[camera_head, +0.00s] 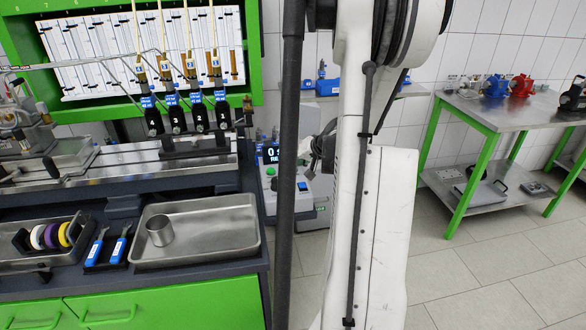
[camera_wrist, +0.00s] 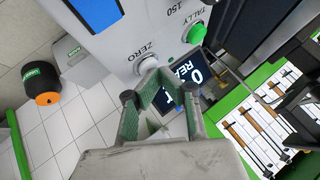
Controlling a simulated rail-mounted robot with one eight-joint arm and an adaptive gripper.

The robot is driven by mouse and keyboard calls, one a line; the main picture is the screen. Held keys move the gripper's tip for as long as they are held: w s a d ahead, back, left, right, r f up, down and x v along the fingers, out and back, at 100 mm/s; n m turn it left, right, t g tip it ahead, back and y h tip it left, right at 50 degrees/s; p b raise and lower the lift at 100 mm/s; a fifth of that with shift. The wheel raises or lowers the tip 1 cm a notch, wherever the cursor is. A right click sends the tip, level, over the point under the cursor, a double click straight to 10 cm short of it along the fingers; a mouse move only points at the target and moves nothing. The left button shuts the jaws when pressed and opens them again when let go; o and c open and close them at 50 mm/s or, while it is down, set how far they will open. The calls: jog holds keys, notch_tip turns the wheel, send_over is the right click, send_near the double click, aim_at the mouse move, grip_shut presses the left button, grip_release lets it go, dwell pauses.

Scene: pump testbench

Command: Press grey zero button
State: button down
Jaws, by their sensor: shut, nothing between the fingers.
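The grey zero button (camera_wrist: 147,65) is a round knob under the printed word ZERO on a light grey panel, in the upper middle of the wrist view. My gripper (camera_wrist: 160,92) is just below it in that view, shut and empty, its fingertips close to the button. I cannot tell whether they touch it. A green TALLY button (camera_wrist: 195,34) sits up and right of the zero button on the same panel. In the head view, the control box (camera_head: 291,190) stands left of my arm, which hides part of the scene; I cannot make out my gripper clearly there.
A dark display (camera_wrist: 192,72) lies right of the zero button. A black and orange cylinder (camera_wrist: 43,84) is at the left of the wrist view.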

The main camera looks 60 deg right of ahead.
dwell(0.5)
jog(key=shift+r+p, duration=0.45)
jog(key=shift+r, duration=0.4)
jog(key=shift+r, duration=0.1)
jog(key=shift+r+p, duration=1.4)
jog(key=shift+r, duration=1.05)
